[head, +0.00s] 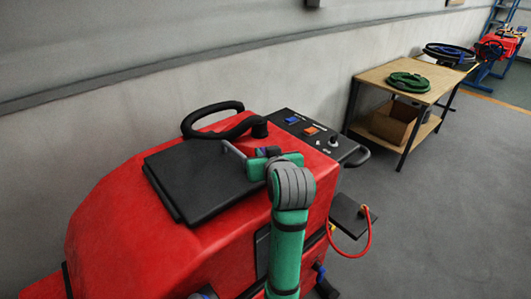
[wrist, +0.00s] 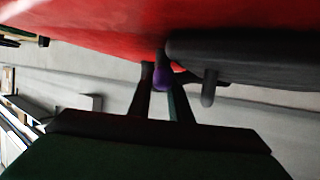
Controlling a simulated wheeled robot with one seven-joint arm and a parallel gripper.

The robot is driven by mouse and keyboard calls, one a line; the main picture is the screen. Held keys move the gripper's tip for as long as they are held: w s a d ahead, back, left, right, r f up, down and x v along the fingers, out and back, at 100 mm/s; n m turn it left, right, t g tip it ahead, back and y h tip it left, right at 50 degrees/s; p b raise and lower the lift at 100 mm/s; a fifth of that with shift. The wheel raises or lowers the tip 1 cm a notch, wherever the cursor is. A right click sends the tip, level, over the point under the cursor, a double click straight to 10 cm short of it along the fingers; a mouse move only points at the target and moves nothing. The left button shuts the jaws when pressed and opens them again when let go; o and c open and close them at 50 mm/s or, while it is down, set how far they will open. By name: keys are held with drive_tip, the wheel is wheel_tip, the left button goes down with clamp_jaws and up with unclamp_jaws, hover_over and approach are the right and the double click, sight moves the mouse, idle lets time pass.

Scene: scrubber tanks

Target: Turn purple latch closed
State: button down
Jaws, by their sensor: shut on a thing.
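The purple latch (wrist: 162,78) sits on the red machine body by the edge of the black lid. In the wrist view it lies between my two fingertips, and my gripper (wrist: 163,84) is shut on it. In the head view my gripper (head: 262,153) reaches the lid's right edge, and the hand mostly hides the latch. The black lid (head: 195,180) lies flat on top of the red scrubber (head: 110,205). A grey peg (wrist: 209,88) stands out from the lid beside the latch. The latch's exact angle is hard to tell.
A black steering handle (head: 215,112) rises behind the lid. A control panel (head: 308,130) with blue and orange switches is to the right. A wooden table (head: 375,75) with a green coiled hose (head: 409,82) stands farther back. The grey floor (head: 440,200) at right is clear.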

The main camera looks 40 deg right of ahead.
drive_tip(key=shift+a+m+g+h, duration=0.15)
drive_tip(key=shift+m+g+h, duration=0.85)
drive_tip(key=shift+m+h, duration=0.45)
drive_tip(key=shift+m, duration=0.25)
drive_tip(key=shift+w, duration=0.1)
drive_tip(key=c, duration=1.6)
unclamp_jaws()
drive_tip(key=shift+w, duration=0.1)
